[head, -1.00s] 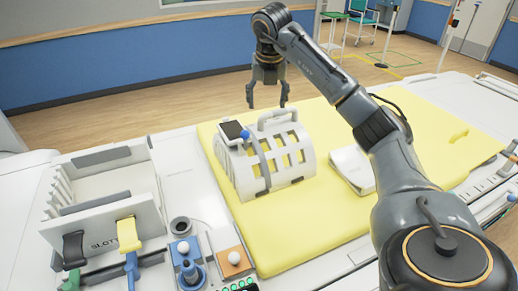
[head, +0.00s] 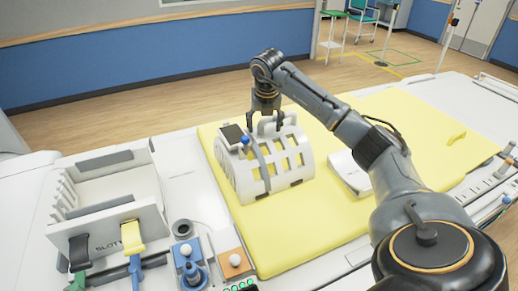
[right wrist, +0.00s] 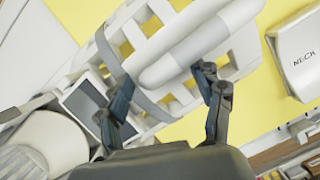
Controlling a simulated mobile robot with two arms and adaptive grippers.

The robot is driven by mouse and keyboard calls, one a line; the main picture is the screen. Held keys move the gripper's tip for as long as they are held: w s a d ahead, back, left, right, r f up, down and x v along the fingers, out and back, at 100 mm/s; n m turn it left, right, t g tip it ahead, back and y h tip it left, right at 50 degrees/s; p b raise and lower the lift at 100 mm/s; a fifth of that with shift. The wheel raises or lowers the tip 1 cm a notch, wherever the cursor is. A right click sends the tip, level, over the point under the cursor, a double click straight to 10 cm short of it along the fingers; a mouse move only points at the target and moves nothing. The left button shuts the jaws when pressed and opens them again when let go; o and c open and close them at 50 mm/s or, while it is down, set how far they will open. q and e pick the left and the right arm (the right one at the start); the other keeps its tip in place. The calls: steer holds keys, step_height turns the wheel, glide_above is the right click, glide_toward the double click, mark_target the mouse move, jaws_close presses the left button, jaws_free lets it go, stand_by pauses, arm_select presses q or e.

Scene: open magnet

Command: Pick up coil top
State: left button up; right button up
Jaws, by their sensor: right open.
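The coil top is the white, curved, slotted cage (head: 262,165) with a handle on top, on the yellow mat in the head view. A grey strap, a small dark screen and a blue knob sit on its left part. My right gripper (head: 265,122) is open just above the coil's handle. In the right wrist view the handle (right wrist: 195,45) lies just beyond the two open fingertips (right wrist: 165,80), with the slotted shell behind it. I cannot tell whether the fingers touch the handle. My left gripper is not in view.
The yellow mat (head: 420,150) has free room right of the coil. A white box marked NECK (right wrist: 297,55) lies beside the coil and also shows in the head view (head: 347,172). A white slotted rack (head: 105,205) and a control panel stand at the left front.

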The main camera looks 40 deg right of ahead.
jaws_close()
steer(key=shift+d+r, duration=0.1)
steer(key=shift+r, duration=0.1)
stand_by(0.3)
